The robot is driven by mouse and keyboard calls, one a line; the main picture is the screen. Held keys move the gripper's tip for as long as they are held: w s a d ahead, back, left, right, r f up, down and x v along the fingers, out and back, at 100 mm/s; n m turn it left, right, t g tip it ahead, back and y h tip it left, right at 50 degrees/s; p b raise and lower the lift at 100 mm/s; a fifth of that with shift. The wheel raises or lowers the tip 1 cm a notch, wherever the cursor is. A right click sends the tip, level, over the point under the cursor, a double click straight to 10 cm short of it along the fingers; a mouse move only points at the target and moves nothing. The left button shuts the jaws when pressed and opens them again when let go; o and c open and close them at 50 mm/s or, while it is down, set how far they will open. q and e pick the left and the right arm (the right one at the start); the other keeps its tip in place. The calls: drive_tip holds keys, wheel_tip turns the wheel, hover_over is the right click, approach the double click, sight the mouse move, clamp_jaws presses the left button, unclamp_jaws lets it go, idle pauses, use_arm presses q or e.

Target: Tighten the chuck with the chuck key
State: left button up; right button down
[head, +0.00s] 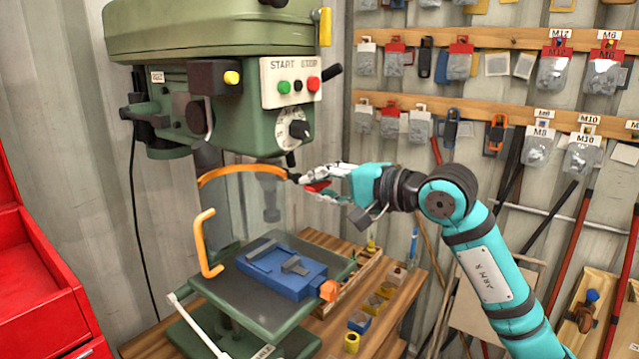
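The green drill press (200,75) stands left of centre. Its grey chuck (271,190) hangs below the head, behind a clear guard with an orange rim (238,170). My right gripper (304,184) comes in from the right, close beside the guard, at about the height of the chuck. A small red piece (318,186) shows at its fingers; I cannot tell whether it is the chuck key's handle or part of the gripper. Whether the fingers are closed is too small to tell. No chuck key can be made out clearly. My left gripper is out of view.
A blue vise (282,271) sits on the press table (238,298) below the chuck. Small containers (374,303) stand on the wooden bench (405,325). A red cabinet (35,285) is at left. Tools and bags hang on the right wall.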

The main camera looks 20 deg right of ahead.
drive_tip(key=shift+r, duration=0.2)
drive_tip(key=shift+f, duration=0.2)
idle(0.4)
drive_tip(key=shift+b, duration=0.45)
idle(0.3)
drive_tip(key=shift+b+x, duration=0.5)
drive_tip(key=shift+x, duration=0.45)
idle(1.3)
drive_tip(key=shift+r, duration=0.2)
drive_tip(key=shift+f+m+g+b, duration=0.1)
drive_tip(key=shift+m+g+b, duration=0.2)
drive_tip(key=shift+m, duration=0.9)
